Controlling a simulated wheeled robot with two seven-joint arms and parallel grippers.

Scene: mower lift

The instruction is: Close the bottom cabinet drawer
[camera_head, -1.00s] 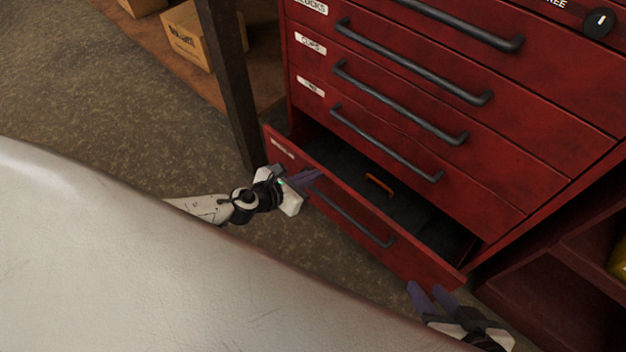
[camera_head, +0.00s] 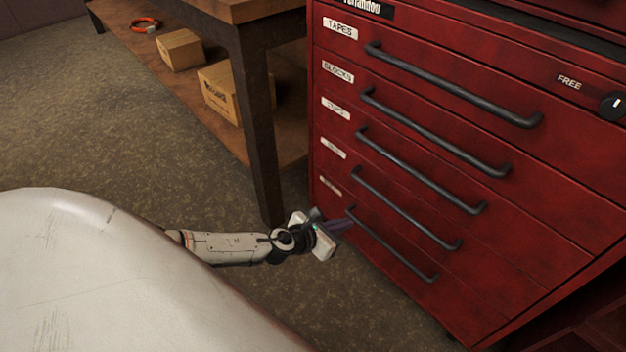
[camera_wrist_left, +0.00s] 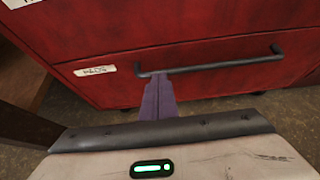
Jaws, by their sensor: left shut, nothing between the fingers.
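The red cabinet's bottom drawer (camera_head: 372,262) sits flush with the drawers above it, with no gap showing. Its dark bar handle (camera_head: 395,250) runs across the front; it also shows in the left wrist view (camera_wrist_left: 215,66). My left gripper (camera_head: 345,222) is shut and empty, with its purple fingers at the left end of that handle. In the left wrist view, the fingertips (camera_wrist_left: 160,78) reach up to the handle's left end; I cannot tell if they touch it. My right gripper is out of view.
A wooden workbench with a dark leg (camera_head: 260,150) stands left of the cabinet, with cardboard boxes (camera_head: 222,92) and an orange ring (camera_head: 145,25) on its lower shelf. Open floor (camera_head: 110,150) lies to the left. A round knob (camera_head: 612,105) is on the cabinet's right.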

